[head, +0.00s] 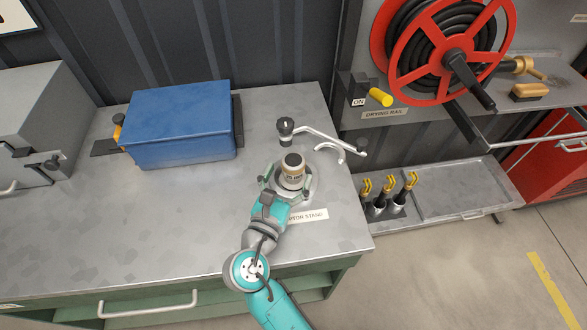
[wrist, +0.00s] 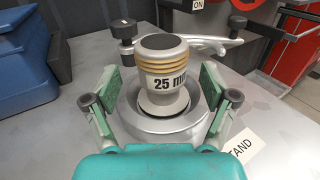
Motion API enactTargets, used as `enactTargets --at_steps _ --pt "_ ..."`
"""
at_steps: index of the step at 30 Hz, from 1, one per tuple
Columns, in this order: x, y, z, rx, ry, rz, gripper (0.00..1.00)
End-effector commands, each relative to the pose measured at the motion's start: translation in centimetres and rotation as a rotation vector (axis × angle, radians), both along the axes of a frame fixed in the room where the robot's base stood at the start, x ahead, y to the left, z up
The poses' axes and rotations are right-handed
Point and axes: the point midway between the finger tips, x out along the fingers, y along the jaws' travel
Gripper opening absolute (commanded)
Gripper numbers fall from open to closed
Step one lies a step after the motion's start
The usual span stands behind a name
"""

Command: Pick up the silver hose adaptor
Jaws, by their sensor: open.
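The silver hose adaptor (head: 292,168) stands upright in a round grey stand on the bench. In the wrist view the adaptor (wrist: 163,75) has a dark top, tan ribbed bands and a "25 m…" marking, its end cut off by the curve. My gripper (head: 287,182) is open around the stand. In the wrist view the gripper (wrist: 160,95) has one green-padded finger on each side of the adaptor, with gaps between the pads and it.
A blue box (head: 180,125) sits to the left on the bench. A silver arm with a black knob (head: 286,126) stands just behind the adaptor. A red hose reel (head: 450,45) and a rack with yellow-topped pieces (head: 388,200) are to the right. The bench's front left is clear.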

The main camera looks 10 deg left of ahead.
Motion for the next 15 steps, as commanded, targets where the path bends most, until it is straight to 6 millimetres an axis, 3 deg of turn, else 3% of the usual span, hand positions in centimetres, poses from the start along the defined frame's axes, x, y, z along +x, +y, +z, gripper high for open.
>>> enactTargets --at_steps 6,15 --pt "2.6 -0.9 0.0 0.001 0.000 -0.001 0.85" --pt "3.0 -0.9 -0.1 0.000 0.000 0.000 0.85"
